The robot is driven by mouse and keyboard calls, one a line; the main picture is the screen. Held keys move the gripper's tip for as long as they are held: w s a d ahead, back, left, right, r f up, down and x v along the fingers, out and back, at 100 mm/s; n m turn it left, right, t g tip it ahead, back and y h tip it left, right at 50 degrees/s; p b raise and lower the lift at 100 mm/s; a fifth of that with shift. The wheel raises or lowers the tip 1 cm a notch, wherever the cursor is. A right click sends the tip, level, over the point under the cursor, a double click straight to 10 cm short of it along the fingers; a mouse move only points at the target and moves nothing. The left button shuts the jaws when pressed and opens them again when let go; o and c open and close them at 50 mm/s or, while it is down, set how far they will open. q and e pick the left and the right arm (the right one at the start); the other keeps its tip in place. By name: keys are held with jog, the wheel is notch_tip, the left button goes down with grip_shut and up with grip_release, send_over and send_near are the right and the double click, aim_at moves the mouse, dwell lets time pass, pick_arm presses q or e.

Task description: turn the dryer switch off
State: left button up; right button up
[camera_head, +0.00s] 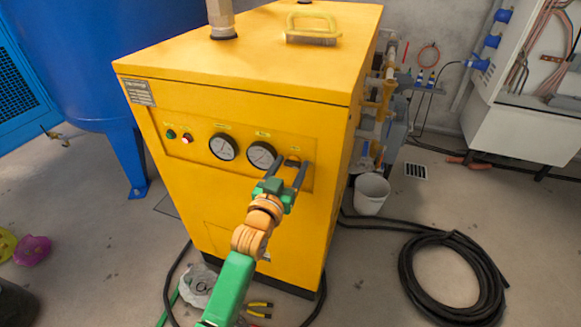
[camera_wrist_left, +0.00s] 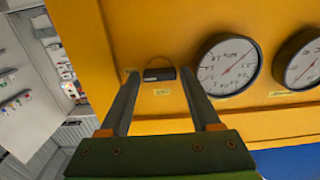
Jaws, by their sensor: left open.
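The yellow dryer cabinet (camera_head: 230,92) stands in the middle of the head view. Its front panel carries a small dark switch (camera_head: 292,162) at the right end, past two round gauges. In the left wrist view the switch (camera_wrist_left: 160,74) is a dark block with a curved top edge, set between small yellow labels. My left gripper (camera_head: 286,167) is in front of the panel at the switch. Its two fingers are open and point at the panel, one on each side of the switch. I cannot tell whether either finger touches it. My right gripper is not in view.
Two gauges (camera_head: 223,146) and small green and red buttons (camera_head: 187,138) sit left of the switch. A blue tank (camera_head: 95,60) stands at the left. Pliers (camera_head: 259,309) are on the floor.

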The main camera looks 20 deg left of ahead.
pick_arm(q)
grip_shut()
jog(key=shift+r+n+p, duration=0.1)
jog(key=shift+n+p, duration=0.55)
jog(key=shift+n, duration=0.15)
jog(key=shift+a+n+p, duration=0.1)
jog(key=shift+n+p, duration=0.6)
jog(key=shift+n, duration=0.5)
jog(key=n+p, duration=0.1)
jog(key=n, duration=0.3)
jog(key=shift+a+n+p, duration=0.1)
jog(key=shift+n+p, duration=0.2)
jog(key=shift+p, duration=0.05)
jog(key=n, duration=0.4)
jog(key=shift+f+n+p, duration=0.25)
jog(key=shift+n+p, duration=0.05)
jog(key=shift+p, duration=0.05)
jog(key=n, duration=0.4)
jog(key=shift+f+n, duration=0.1)
jog(key=shift+n, duration=0.2)
